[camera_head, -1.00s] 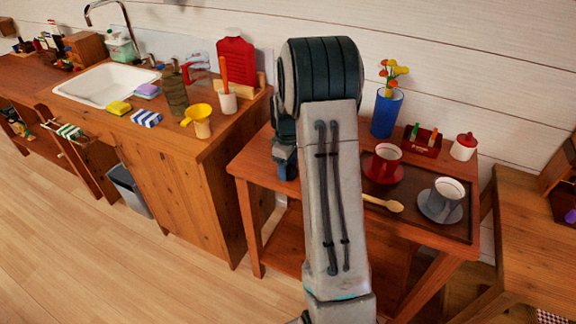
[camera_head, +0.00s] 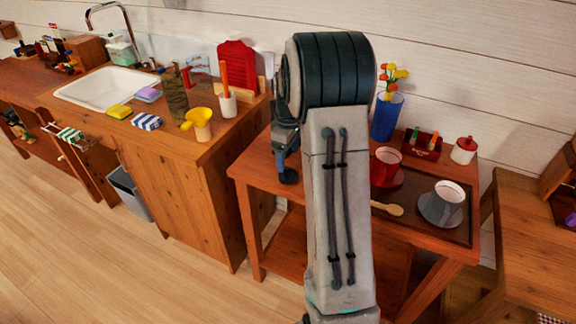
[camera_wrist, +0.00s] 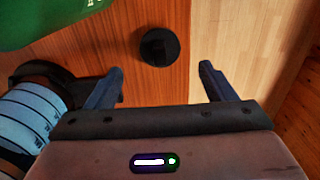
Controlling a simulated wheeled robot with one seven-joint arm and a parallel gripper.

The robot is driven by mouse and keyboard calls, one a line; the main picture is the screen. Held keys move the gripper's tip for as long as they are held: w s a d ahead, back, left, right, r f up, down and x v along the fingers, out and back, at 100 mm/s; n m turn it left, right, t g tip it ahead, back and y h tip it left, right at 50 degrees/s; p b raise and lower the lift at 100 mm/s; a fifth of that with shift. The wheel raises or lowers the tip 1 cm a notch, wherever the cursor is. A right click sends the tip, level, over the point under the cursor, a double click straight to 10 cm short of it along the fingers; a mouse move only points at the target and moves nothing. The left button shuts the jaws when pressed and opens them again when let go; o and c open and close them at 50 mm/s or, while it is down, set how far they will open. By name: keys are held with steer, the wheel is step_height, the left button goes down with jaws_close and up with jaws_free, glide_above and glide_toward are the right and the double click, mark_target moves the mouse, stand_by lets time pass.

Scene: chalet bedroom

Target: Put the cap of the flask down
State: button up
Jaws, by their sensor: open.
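A small round black piece (camera_wrist: 158,47), which looks like the flask's cap, rests on the wooden tabletop (camera_wrist: 190,18) in the wrist view. It lies just beyond the gap between my fingertips, apart from both. My gripper (camera_wrist: 161,68) is open and empty. In the head view my gripper (camera_head: 287,165) is over the left part of the small wooden table, mostly hidden by my arm. A glossy green rounded body (camera_wrist: 45,15) and a blue ringed body with dark parts (camera_wrist: 28,118) stand left in the wrist view; I cannot tell which is the flask.
In the head view a red cup (camera_head: 387,165), a grey cup (camera_head: 446,200) and a wooden spoon (camera_head: 388,209) are on the right of the table. A blue vase (camera_head: 386,117) with flowers stands behind. The table edge lies close to the cap's right.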

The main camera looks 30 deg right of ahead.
mark_target(288, 168)
steer(key=s+a+r+m+t, duration=0.1)
steer(key=s+a+r+m, duration=0.2)
steer(key=s+a+r, duration=0.7)
steer(key=s+a+m+t, duration=0.1)
steer(key=s+a+m, duration=0.1)
steer(key=s, duration=0.5)
steer(key=s+a+f+m, duration=0.1)
steer(key=s+a+m, duration=0.1)
steer(key=s, duration=0.6)
steer(key=shift+a+m+t, duration=0.4)
steer(key=shift+a, duration=0.5)
steer(key=shift+p+v, duration=0.95)
steer(key=shift+v, duration=0.05)
